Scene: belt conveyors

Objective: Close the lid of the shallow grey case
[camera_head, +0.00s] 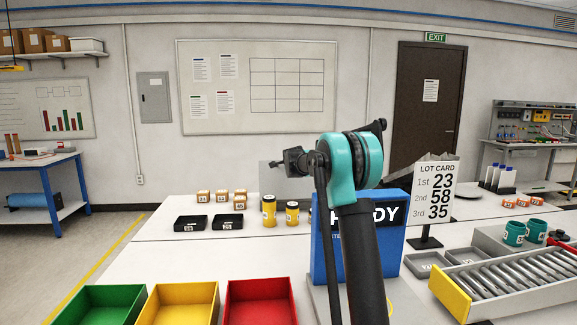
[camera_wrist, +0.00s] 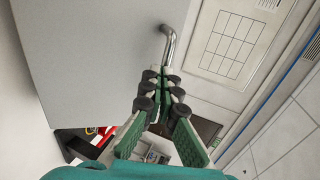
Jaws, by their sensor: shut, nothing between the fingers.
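In the wrist view a large flat grey panel (camera_wrist: 90,60), which looks like the case's raised lid, fills the upper left. A bent metal handle (camera_wrist: 172,42) stands out from its right edge. My gripper (camera_wrist: 162,76) is shut and empty, with its green and black fingertips close to the handle's lower end; I cannot tell whether they touch. In the head view a grey upright panel (camera_head: 271,178) shows partly behind my arm, likely the same lid. The case's base is hidden behind my arm and the blue stand.
A blue stand (camera_head: 329,250) and a lot card (camera_head: 436,195) stand around my arm. Green (camera_head: 98,314), yellow (camera_head: 180,293) and red (camera_head: 258,289) bins line the front. A roller conveyor (camera_head: 520,272) is at right.

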